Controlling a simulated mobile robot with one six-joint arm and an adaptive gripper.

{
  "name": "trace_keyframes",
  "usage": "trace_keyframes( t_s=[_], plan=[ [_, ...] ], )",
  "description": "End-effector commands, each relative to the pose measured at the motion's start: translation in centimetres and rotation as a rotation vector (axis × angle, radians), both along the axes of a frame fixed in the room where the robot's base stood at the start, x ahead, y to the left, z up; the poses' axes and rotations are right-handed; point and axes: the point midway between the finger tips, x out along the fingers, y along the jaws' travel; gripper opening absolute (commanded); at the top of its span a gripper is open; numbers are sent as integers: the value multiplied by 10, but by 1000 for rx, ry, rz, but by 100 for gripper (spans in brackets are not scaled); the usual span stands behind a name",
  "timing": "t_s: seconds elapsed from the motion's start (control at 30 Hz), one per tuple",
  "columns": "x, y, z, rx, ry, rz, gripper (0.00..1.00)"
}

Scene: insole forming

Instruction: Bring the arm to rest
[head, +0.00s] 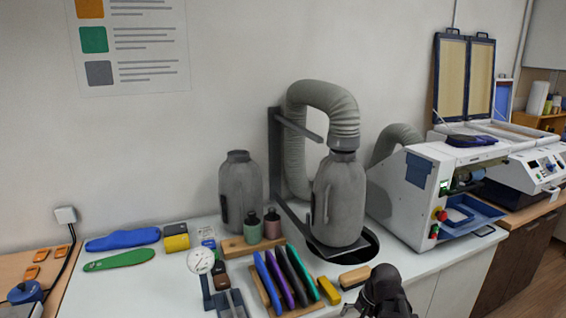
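My gripper (384,288) shows as a dark shape at the bottom edge, right of the middle. It is in front of the white bench's front edge. Its fingers cannot be made out, so I cannot tell whether it is open or shut. No held object shows. The rest of my arm is mostly out of view.
The white bench (330,270) carries a rack of coloured insoles (287,275), a blue insole (123,239), a green insole (118,260) and a dial gauge (201,261). A grey jug (338,200) stands under a hose (325,95). A white machine (405,195) stands right.

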Motion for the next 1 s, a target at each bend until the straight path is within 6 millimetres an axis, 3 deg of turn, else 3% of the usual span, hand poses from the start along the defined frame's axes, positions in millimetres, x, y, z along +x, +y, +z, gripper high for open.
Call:
trace_keyframes(
  t_s=[0.2,0.4,1.0],
  plan=[
    [-33,27,0,-183,10,311,94],
    [-47,35,1,-280,22,483,94],
    [-50,35,1,-302,25,523,94]
  ],
)
